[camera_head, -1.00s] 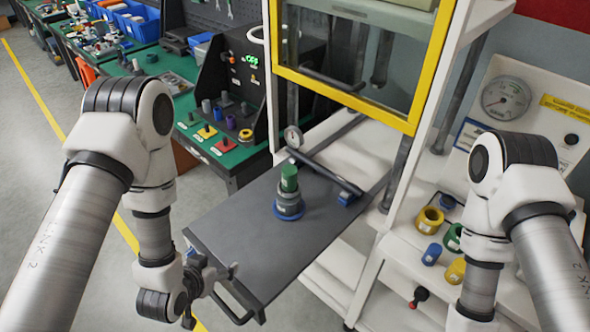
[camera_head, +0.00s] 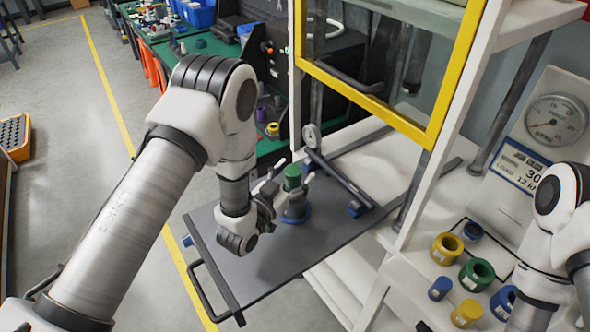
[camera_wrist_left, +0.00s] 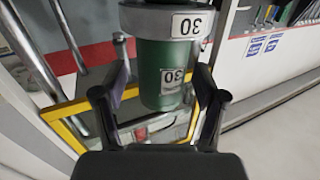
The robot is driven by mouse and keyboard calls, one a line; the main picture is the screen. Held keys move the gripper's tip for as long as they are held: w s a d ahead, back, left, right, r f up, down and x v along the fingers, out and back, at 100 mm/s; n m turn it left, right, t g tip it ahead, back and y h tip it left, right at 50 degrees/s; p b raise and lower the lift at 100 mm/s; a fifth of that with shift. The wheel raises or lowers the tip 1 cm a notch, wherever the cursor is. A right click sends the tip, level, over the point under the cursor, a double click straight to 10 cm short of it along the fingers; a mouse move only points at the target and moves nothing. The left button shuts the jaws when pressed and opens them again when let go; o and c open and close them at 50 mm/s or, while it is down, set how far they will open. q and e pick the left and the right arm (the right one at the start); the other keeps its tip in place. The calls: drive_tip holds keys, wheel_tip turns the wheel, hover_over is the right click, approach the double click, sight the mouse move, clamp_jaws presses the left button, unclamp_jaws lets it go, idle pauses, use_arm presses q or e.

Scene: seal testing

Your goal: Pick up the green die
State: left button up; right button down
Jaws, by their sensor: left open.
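The green die (camera_head: 292,174) is a small green cylinder standing upright on top of a grey-green stack with a blue base ring (camera_head: 295,219), on the dark pull-out plate. My left gripper (camera_head: 294,170) is open, with its fingers on either side of the green die. In the left wrist view the green die (camera_wrist_left: 160,65) carries a "30" label and sits between the open fingers (camera_wrist_left: 160,98), with gaps visible on both sides. A grey ring with another "30" label (camera_wrist_left: 185,24) adjoins it. My right gripper is out of view.
The dark plate (camera_head: 260,270) is bare in front of the stack. Behind rises a yellow-framed guard (camera_head: 435,105). Yellow, green and blue rings and cylinders, including a green ring (camera_head: 477,274), stand on the white shelf at right, near my right arm.

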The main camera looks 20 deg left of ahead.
use_arm(q)
drive_tip(key=shift+w+d, duration=0.1)
drive_tip(key=shift+s+a, duration=0.2)
drive_tip(key=shift+a, duration=0.05)
drive_tip(key=c, duration=1)
clamp_jaws()
drive_tip(key=shift+d, duration=0.1)
drive_tip(key=shift+r, duration=0.1)
